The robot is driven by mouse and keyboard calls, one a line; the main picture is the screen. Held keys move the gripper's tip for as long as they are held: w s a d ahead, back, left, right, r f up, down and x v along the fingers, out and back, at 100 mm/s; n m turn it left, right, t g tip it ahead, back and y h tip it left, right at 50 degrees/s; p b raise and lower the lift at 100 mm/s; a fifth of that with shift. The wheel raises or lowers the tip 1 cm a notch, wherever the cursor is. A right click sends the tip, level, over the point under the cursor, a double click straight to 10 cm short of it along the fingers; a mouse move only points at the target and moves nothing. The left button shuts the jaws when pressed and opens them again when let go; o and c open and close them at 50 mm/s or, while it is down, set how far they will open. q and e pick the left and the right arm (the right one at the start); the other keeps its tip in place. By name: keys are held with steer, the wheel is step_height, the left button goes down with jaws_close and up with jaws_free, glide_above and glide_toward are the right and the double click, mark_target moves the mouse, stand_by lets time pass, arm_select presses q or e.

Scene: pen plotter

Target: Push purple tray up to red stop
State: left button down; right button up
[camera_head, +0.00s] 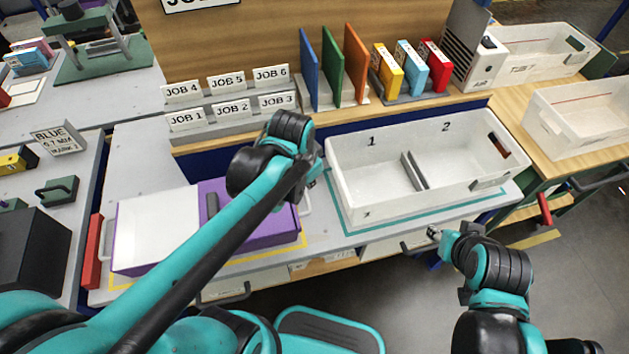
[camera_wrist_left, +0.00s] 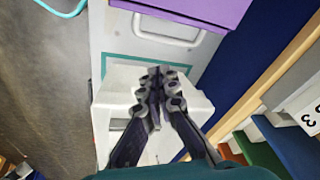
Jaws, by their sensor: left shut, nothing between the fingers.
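The purple tray (camera_head: 268,232) lies on the grey bench at the left in the head view, with a white area over its left part. My left arm crosses in front of it. The red stop (camera_head: 93,252) stands just left of the tray, with a narrow gap between them. My left gripper (camera_wrist_left: 157,95) is shut and empty in the left wrist view. It is right of the tray, between the tray and the white bin, apart from the purple side (camera_wrist_left: 205,10). Its fingers are mostly hidden behind the wrist in the head view. My right gripper (camera_head: 434,233) is in front of the bin; its jaws are unclear.
A two-compartment white bin (camera_head: 385,213) stands right of the tray inside a teal outline. A yellow outline (camera_head: 265,255) runs along the tray's front. Job cards (camera_head: 230,108) and coloured folders (camera_head: 355,63) stand behind. The bench front edge is close.

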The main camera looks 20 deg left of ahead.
arm_select(q)
steer(key=w+d+f+m+g+p, duration=0.1)
steer(key=w+d+m+g+p, duration=0.2)
steer(key=w+m+p, duration=0.15)
arm_select(e)
step_height(320, 180, up, 5)
arm_select(q)
steer(key=shift+m, duration=0.45)
steer(key=f+b, duration=0.1)
steer(key=f, duration=0.3)
steer(key=f+b, duration=0.2)
steer(key=f, duration=0.1)
steer(key=w+f+b, duration=0.1)
steer(key=f, duration=0.3)
steer(key=shift+d+f+b, duration=0.15)
steer(key=shift+f+b, duration=0.15)
steer(key=shift+b, duration=0.1)
steer(key=shift+s+a+r, duration=0.15)
steer(key=shift+s+a, duration=0.2)
steer(key=shift+a, duration=0.2)
steer(key=shift+s+a+r, duration=0.1)
steer(key=shift+s+a, duration=0.25)
steer(key=shift+a, duration=0.2)
steer(key=shift+s+a, duration=0.3)
steer(key=shift+a, duration=0.15)
steer(key=shift+r, duration=0.1)
arm_select(e)
step_height(320, 180, down, 5)
steer(key=shift+r, duration=0.2)
